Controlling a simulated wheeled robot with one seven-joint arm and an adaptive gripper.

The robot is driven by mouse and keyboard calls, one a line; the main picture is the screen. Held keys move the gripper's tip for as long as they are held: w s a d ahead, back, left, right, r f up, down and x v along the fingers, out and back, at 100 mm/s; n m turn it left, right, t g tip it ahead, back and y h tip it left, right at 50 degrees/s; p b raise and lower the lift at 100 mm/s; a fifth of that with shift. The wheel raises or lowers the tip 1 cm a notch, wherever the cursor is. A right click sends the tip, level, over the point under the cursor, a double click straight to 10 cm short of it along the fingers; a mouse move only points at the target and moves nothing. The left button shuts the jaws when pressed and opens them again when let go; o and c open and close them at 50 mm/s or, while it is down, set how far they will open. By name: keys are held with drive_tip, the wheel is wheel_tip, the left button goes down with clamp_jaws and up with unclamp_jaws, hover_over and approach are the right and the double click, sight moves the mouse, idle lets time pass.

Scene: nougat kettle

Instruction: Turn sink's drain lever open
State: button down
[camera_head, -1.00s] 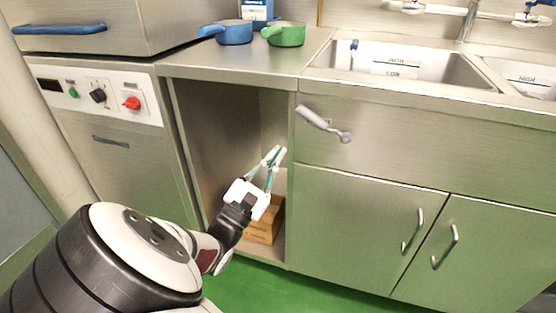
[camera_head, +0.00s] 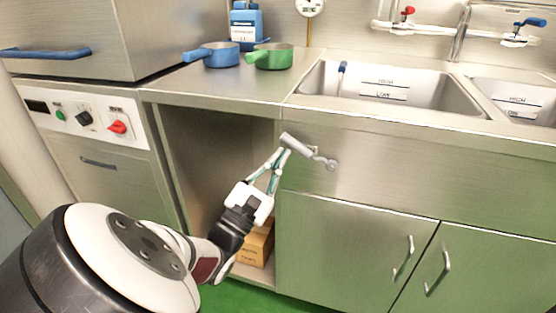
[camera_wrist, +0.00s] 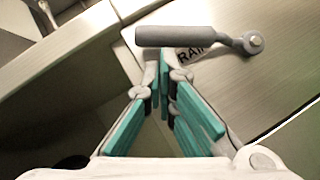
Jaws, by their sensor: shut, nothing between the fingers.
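The drain lever (camera_head: 302,147) is a grey handle on the front panel of the sink unit, below the left basin. Its thick grip points left and its pivot is at the right end. In the wrist view the lever (camera_wrist: 178,37) lies across the top, with a partly covered label behind it. My gripper (camera_head: 282,152) is shut and empty, its fingertips close to the free left end of the grip. In the wrist view the fingertips (camera_wrist: 163,58) appear just below the grip. I cannot tell whether they touch it.
An open compartment with a cardboard box (camera_head: 256,244) lies left of the sink cabinet. Blue (camera_head: 220,56) and green (camera_head: 273,57) pots stand on the counter above. The left basin (camera_head: 400,87) is behind the lever. Cabinet doors with handles (camera_head: 404,257) are below it.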

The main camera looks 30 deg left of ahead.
sight(286, 142)
drive_tip(key=shift+r+m+g+h+p, duration=0.3)
drive_tip(key=shift+r+m+h, duration=0.1)
drive_tip(key=shift+m, duration=0.1)
drive_tip(key=shift+d+r+m+h+p, duration=0.1)
drive_tip(key=shift+r+m+h+p, duration=0.2)
drive_tip(key=shift+m+h, duration=0.15)
drive_tip(key=shift+d+r+m+g+p, duration=0.1)
drive_tip(key=shift+r+m+g+p, duration=0.25)
drive_tip(key=shift+m, duration=0.3)
drive_tip(key=r+m+h, duration=0.1)
drive_tip(key=r+m+g+p, duration=0.1)
drive_tip(key=shift+w+d+m+h+p, duration=0.1)
drive_tip(key=shift+d+m+h+p, duration=0.2)
drive_tip(key=shift+d+h, duration=0.05)
drive_tip(key=shift+w+d+r+m+g+h+p, duration=0.1)
drive_tip(key=shift+d+r+m+g+h+p, duration=0.1)
drive_tip(key=shift+d+r+m+g+p, duration=0.3)
drive_tip(key=shift+r+m+g+h+p, duration=0.1)
drive_tip(key=shift+r+m+g+h, duration=0.15)
drive_tip(key=shift+m, duration=0.45)
drive_tip(key=shift+w+d+r+m+g+p, duration=0.15)
drive_tip(key=shift+d+r+m+g+p, duration=0.3)
drive_tip(key=shift+m, duration=0.35)
